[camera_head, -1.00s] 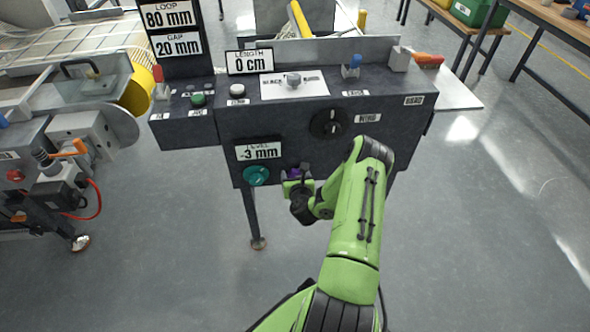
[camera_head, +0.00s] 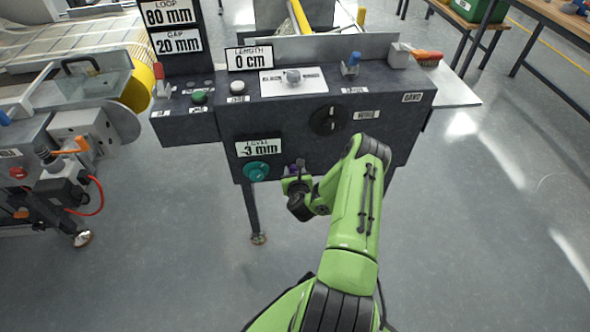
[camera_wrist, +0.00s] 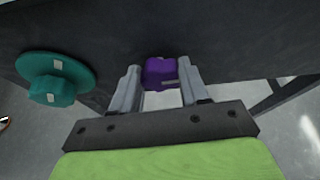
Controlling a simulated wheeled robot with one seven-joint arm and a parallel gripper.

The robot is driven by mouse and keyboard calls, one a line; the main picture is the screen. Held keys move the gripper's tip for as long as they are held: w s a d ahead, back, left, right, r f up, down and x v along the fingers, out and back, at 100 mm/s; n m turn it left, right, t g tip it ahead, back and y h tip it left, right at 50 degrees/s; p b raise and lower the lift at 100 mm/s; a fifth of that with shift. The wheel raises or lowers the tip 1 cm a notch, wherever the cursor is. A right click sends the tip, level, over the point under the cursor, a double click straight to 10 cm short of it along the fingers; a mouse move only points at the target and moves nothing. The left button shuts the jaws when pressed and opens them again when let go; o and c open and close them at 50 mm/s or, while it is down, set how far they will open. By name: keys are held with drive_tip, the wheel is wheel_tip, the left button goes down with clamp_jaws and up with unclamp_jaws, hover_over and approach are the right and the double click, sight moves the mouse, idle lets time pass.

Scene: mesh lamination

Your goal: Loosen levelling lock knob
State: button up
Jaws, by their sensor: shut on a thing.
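The purple lock knob (camera_wrist: 160,72) sits on the dark front panel of the machine, between my two grey fingers in the wrist view. A pale mark shows on its lower right edge. My gripper (camera_wrist: 160,84) is shut on this knob, with one finger on each side. In the head view my gripper (camera_head: 296,174) is at the panel's lower edge and hides most of the purple knob (camera_head: 292,169). The teal levelling knob (camera_head: 256,171) is just left of it, under a display (camera_head: 258,147) reading -3 mm. The teal knob also shows in the wrist view (camera_wrist: 52,90).
A black rotary knob (camera_head: 329,120) is on the panel above my arm. Several buttons and a grey knob (camera_head: 293,76) are on the console top. A machine with an orange lever (camera_head: 75,146) stands at the left. The floor at the right is clear.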

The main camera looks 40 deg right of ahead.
drive_tip(key=n+p, duration=0.1)
drive_tip(key=p, duration=0.1)
drive_tip(key=n+g+h+p, duration=0.1)
drive_tip(key=p, duration=0.1)
drive_tip(key=shift+a+r, duration=0.15)
drive_tip(key=shift+a, duration=0.05)
drive_tip(key=n, duration=0.1)
drive_tip(key=n+h+p, duration=0.1)
drive_tip(key=n+h, duration=0.1)
drive_tip(key=shift+w+a+f+p, duration=0.15)
drive_tip(key=shift+w+f+p, duration=0.1)
drive_tip(key=shift+p, duration=0.1)
drive_tip(key=n+h, duration=0.2)
drive_tip(key=n, duration=0.2)
drive_tip(key=shift+a+f+g+h, duration=0.1)
drive_tip(key=shift+f+g+h, duration=0.2)
drive_tip(key=shift+g+h, duration=0.1)
drive_tip(key=shift+f+n+t+h+b, duration=0.15)
drive_tip(key=shift+n+h+b, duration=0.2)
drive_tip(key=shift+n, duration=0.55)
drive_tip(key=shift+n+t+h+b, duration=0.15)
drive_tip(key=shift+n+h+b, duration=0.15)
drive_tip(key=shift+n, duration=0.6)
drive_tip(key=o, duration=1.1)
drive_tip(key=shift+c, duration=0.2)
